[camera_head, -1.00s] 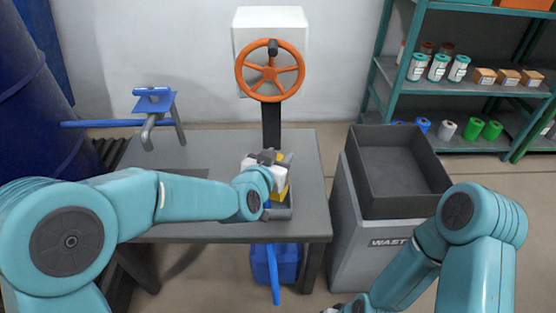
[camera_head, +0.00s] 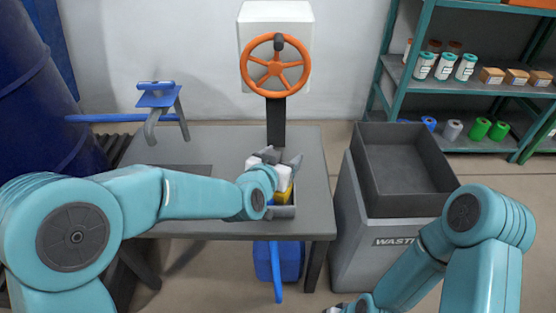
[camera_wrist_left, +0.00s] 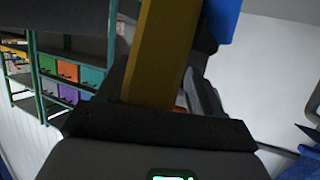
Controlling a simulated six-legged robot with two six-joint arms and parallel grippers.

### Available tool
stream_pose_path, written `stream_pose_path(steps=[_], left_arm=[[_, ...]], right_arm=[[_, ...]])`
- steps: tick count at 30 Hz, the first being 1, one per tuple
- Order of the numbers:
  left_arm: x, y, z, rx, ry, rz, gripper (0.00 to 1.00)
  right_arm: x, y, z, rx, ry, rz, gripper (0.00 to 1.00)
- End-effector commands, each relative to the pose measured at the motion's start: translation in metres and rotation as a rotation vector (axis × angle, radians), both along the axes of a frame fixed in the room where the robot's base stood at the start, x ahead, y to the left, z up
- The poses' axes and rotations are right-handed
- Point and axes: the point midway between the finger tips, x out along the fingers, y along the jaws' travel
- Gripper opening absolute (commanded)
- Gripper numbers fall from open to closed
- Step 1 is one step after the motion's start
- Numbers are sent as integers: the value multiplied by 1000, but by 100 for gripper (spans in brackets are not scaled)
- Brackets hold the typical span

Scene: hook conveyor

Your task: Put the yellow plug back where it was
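The yellow plug (camera_head: 284,194) shows partly beside my left gripper, at the grey tray (camera_head: 284,211) on the table; the gripper hides much of it. In the left wrist view a long yellow bar (camera_wrist_left: 163,50), apparently the plug, runs between the dark fingers. A light gap shows between it and the right finger. My left gripper (camera_head: 279,157) has its fingertips spread apart above the tray. A small blue part shows beside the gripper. Of my right gripper (camera_head: 334,309) only a sliver shows at the bottom edge, too little to tell its state.
The grey table (camera_head: 222,150) has free room behind the gripper. An orange wheel (camera_head: 275,65) on a post stands at its back. A blue-topped stand (camera_head: 157,100) is at the back left. A grey waste bin (camera_head: 355,225) with a dark open top stands right of the table.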

Motion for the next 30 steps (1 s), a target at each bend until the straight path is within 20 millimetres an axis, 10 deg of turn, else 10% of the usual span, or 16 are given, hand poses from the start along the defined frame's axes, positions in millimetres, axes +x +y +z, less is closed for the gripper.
stream_pose_path(steps=[18,30], left_arm=[[-94,39,50,0,-1,0,66],[-105,44,52,0,-1,1,66]], right_arm=[[-6,6,28,4,10,24,48],[-6,6,29,4,10,25,48]])
